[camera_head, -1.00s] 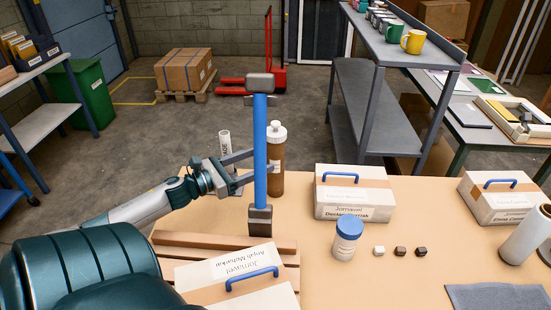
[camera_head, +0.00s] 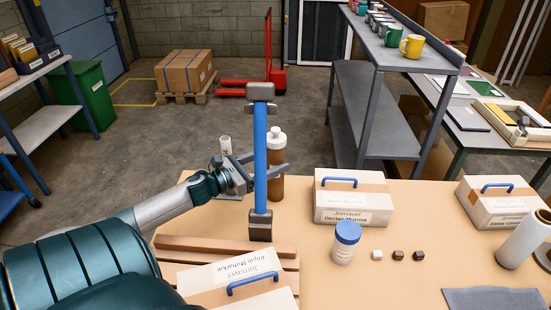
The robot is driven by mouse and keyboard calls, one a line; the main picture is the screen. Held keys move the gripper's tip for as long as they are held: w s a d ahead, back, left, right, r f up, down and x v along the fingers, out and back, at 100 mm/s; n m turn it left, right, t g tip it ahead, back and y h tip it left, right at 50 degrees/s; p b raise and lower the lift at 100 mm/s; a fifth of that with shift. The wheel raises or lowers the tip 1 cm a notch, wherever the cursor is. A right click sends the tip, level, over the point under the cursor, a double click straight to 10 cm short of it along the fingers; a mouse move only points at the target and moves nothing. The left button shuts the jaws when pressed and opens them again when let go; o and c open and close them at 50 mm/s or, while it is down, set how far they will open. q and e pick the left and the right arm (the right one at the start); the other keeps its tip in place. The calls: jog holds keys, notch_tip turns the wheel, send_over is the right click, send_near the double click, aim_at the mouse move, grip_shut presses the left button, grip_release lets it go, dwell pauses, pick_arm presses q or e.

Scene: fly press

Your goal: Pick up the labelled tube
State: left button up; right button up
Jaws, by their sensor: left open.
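A white tube (camera_head: 225,146) with dark lettering stands upright at the far left edge of the table; its lower part is hidden behind my left gripper. My left gripper (camera_head: 268,165) is open, its fingers pointing right, past the tube, partly hidden by the blue post. A brown bottle with a white cap (camera_head: 276,150) stands just behind the fingers; I cannot tell whether they touch it. My right gripper is not in view.
An upright blue post (camera_head: 260,160) with grey blocks at both ends stands before the gripper. Labelled white boxes (camera_head: 352,203), a blue-lidded jar (camera_head: 345,245), small cubes (camera_head: 397,255) and wooden bars (camera_head: 220,247) are on the table. The table middle is mostly clear.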

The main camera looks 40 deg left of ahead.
aim_at(281, 155)
pick_arm(q)
jog(key=shift+w+d+r+p, duration=0.15)
jog(key=shift+w+r+p, duration=0.1)
jog(key=shift+w+p, duration=0.2)
jog(key=p+x, duration=0.1)
jog(key=x, duration=0.1)
jog(key=shift+w+r+p, duration=0.15)
jog(key=shift+w+p, duration=0.15)
jog(key=shift+p, duration=0.05)
jog(key=shift+x, duration=0.75)
grip_shut()
